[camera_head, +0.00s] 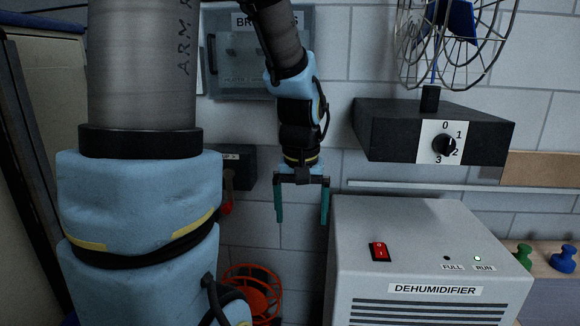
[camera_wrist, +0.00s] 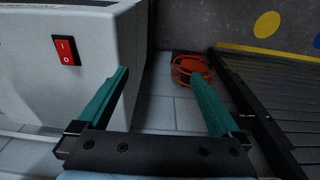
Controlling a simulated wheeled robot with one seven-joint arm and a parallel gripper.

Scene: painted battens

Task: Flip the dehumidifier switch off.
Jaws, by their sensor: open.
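The dehumidifier (camera_head: 395,225) is a grey box with a labelled, slatted front, at the lower right of the head view; it also shows at the left of the wrist view (camera_wrist: 105,60). Its red rocker switch (camera_head: 380,251) is on the top face, left side; the switch also shows in the wrist view (camera_wrist: 65,50), marked I and O. The RUN light (camera_head: 477,259) glows; the FULL light (camera_head: 446,258) is dark. My gripper (camera_head: 302,220) is open and empty, fingers pointing down, left of the dehumidifier and apart from the switch. Its teal fingers also show in the wrist view (camera_wrist: 160,85).
A black fan base (camera_head: 385,130) with a dial and wire cage stands above the dehumidifier. An orange cable reel (camera_head: 252,290) lies low at the left. A grey breaker box (camera_head: 240,70) and a dark box with a red lever (camera_head: 228,185) are on the wall. Green and blue knobs (camera_head: 563,260) stand at the right.

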